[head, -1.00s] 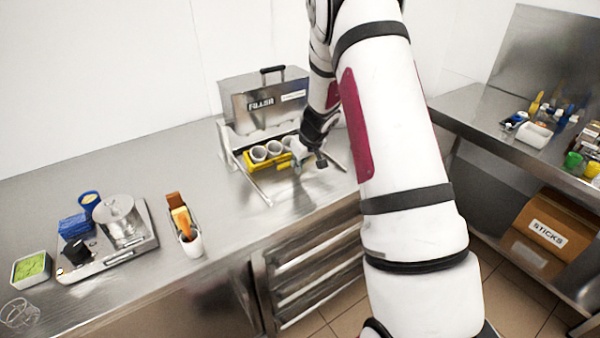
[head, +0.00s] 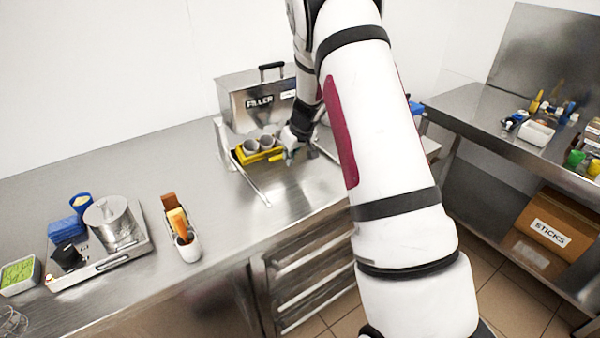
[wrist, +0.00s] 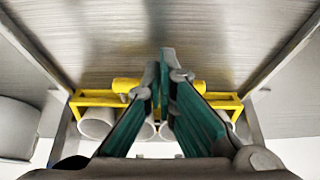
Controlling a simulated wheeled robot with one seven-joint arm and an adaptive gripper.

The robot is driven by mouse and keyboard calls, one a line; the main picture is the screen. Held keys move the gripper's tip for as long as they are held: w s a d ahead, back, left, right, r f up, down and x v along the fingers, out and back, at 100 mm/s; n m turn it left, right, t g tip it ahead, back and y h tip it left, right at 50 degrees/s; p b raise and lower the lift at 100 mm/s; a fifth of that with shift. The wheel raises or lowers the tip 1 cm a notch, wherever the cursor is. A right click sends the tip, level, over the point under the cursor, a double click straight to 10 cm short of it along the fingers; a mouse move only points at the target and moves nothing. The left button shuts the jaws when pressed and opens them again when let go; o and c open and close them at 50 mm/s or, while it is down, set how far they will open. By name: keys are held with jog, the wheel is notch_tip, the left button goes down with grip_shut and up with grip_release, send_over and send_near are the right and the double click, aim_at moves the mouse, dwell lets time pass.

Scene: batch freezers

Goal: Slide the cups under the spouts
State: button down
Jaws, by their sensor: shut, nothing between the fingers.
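Several pale cups (head: 251,146) sit upright in a yellow rack (head: 247,159) between the two rails of the steel filler (head: 260,102). My gripper (head: 290,154) is at the front of the rack, toward its right end, and hides part of it. In the wrist view the shut fingertips (wrist: 168,62) overlap the middle of the yellow rack (wrist: 88,98), and nothing is held. Cups (wrist: 97,122) show behind the fingers. Whether the fingers touch the rack is unclear. The spouts cannot be made out.
Metal rails (head: 254,186) flank the rack. A white holder with tools (head: 188,246), a scale with a steel pot (head: 113,224) and a green-filled tub (head: 18,274) stand to the left. The counter between is clear. A side bench (head: 470,117) stands to the right.

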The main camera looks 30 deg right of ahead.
jog(key=shift+w, duration=0.25)
jog(key=shift+s, duration=0.2)
jog(key=shift+s, duration=0.55)
jog(key=shift+r, duration=0.1)
jog(key=shift+s+p+v, duration=0.25)
jog(key=shift+p+v, duration=1.4)
jog(key=shift+v, duration=1.2)
